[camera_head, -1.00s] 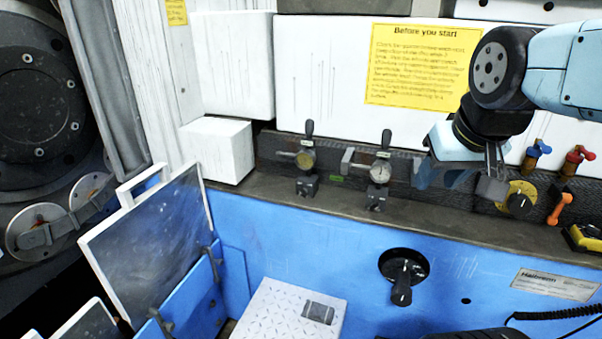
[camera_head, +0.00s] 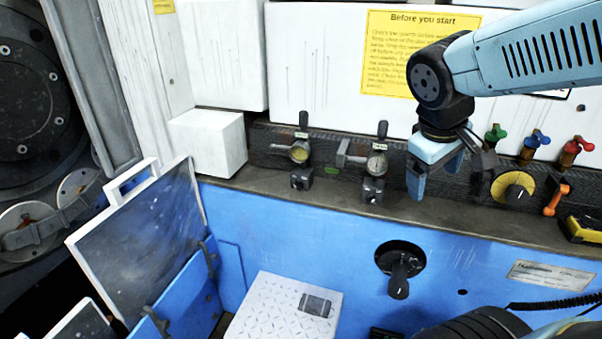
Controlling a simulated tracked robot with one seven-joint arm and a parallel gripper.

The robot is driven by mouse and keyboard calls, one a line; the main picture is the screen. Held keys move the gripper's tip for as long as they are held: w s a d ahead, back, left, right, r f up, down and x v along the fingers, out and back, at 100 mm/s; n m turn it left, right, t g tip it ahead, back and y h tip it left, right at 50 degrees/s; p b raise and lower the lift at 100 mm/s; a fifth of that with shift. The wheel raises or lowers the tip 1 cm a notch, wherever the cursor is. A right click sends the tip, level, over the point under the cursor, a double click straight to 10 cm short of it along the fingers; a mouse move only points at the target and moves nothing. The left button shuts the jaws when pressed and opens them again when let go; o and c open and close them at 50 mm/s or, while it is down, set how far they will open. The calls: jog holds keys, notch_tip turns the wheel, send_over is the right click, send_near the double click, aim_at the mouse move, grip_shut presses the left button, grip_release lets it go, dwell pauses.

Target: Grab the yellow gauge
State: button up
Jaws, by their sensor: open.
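The yellow gauge (camera_head: 299,153) has a yellowish round dial and a black handle on top. It is held on a small dark stand on the ledge, left of centre. A similar gauge with a pale dial (camera_head: 376,165) stands to its right. My gripper (camera_head: 447,183) is open and empty, fingers pointing down, just right of the pale-dial gauge. It is well to the right of the yellow gauge, with the pale-dial gauge between them.
The dark ledge (camera_head: 450,218) runs along the blue machine front. A yellow dial knob (camera_head: 513,188), coloured valves and an orange handle (camera_head: 556,199) are right of my gripper. A white box (camera_head: 208,143) stands left of the yellow gauge. A framed panel (camera_head: 140,240) leans at lower left.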

jog(key=w+a+f+n+h, duration=0.1)
jog(key=w+f+n+h, duration=0.2)
jog(key=w+n+h, duration=0.3)
jog(key=n+t+y, duration=0.3)
jog(key=n+t, duration=1.1)
jog(key=n, duration=0.7)
send_near(301, 138)
jog(key=shift+x, duration=5.5)
grip_shut()
